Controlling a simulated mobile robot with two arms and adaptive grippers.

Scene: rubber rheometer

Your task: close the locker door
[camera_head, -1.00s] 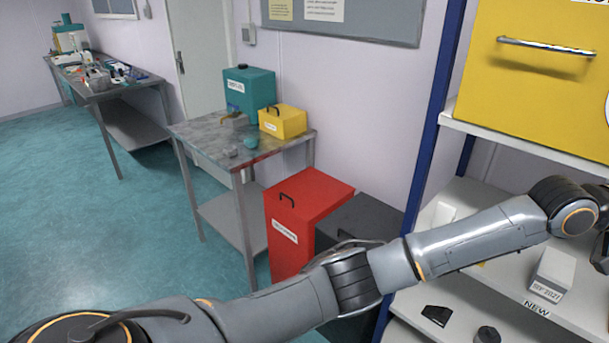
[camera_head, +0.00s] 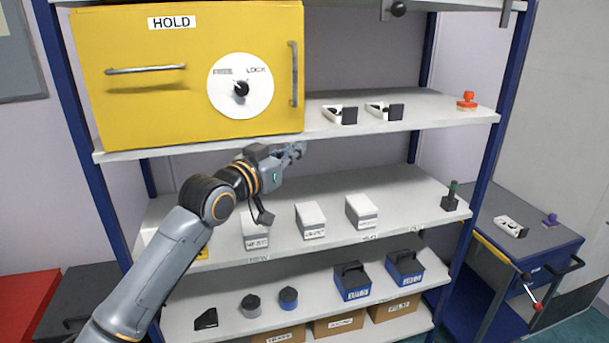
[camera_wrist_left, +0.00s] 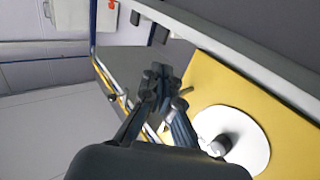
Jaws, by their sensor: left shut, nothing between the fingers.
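The yellow locker (camera_head: 150,90) sits on the upper shelf at the left in the head view, labelled HOLD. Its front carries a horizontal handle (camera_head: 145,69), a round white dial (camera_head: 226,100) with a black knob, and a vertical handle (camera_head: 293,75) at the right edge. I cannot tell whether the door stands slightly ajar. My left gripper (camera_head: 297,151) is shut and empty, just below the locker's lower right corner. In the left wrist view the shut fingers (camera_wrist_left: 160,78) are near the yellow face (camera_wrist_left: 205,78) and the white dial (camera_wrist_left: 250,140). My right gripper is not in view.
The upper shelf (camera_head: 430,108) is just above my left gripper. White boxes (camera_head: 312,220) stand on the shelf below, with blue bins (camera_head: 352,280) lower down. A blue rack post (camera_head: 70,100) stands left. A blue cart (camera_head: 530,250) is at the right.

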